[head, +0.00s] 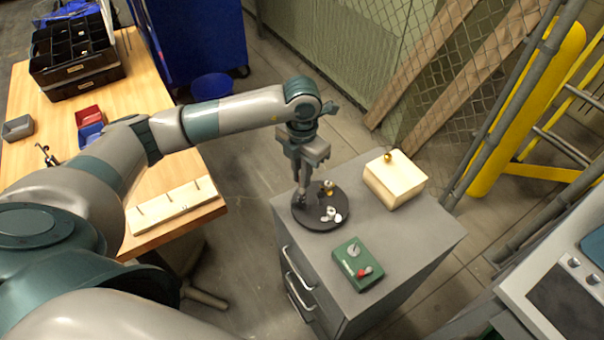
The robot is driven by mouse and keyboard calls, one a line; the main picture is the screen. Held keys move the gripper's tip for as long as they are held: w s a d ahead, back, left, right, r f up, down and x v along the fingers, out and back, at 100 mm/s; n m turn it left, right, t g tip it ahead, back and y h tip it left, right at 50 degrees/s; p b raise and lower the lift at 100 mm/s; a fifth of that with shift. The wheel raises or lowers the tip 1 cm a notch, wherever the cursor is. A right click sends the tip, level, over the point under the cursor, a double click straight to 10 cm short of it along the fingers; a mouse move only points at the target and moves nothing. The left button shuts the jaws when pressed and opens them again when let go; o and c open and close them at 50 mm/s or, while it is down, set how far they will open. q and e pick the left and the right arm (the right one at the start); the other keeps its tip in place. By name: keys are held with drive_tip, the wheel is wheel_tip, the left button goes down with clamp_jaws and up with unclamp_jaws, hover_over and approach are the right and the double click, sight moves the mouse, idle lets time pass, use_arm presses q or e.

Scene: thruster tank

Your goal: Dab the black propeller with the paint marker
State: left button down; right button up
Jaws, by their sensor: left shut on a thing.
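My left gripper (301,197) points down over the left part of a round black tray (318,222) on the grey cabinet. It is shut on a small dark thing at its fingertips. This may be the black propeller, but dark on dark I cannot tell its shape. Several small white pieces (331,214) and a yellowish piece (328,191) lie on the tray. A green block (344,276) in front of the tray carries a round whitish piece, a small white stick and a red-ended piece (365,271). I cannot tell which of these, if any, is the paint marker. My right gripper is out of view.
A cream box (396,187) with a gold ball on top stands at the cabinet's back right. The grey cabinet (420,237) has bare top at its right. A wooden bench (152,80) with bins and a pegged board (172,205) is at left. A yellow post (515,125) stands at right.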

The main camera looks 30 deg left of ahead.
use_arm(q)
drive_tip(key=shift+r+p, duration=1.3)
drive_tip(key=shift+r, duration=1.2)
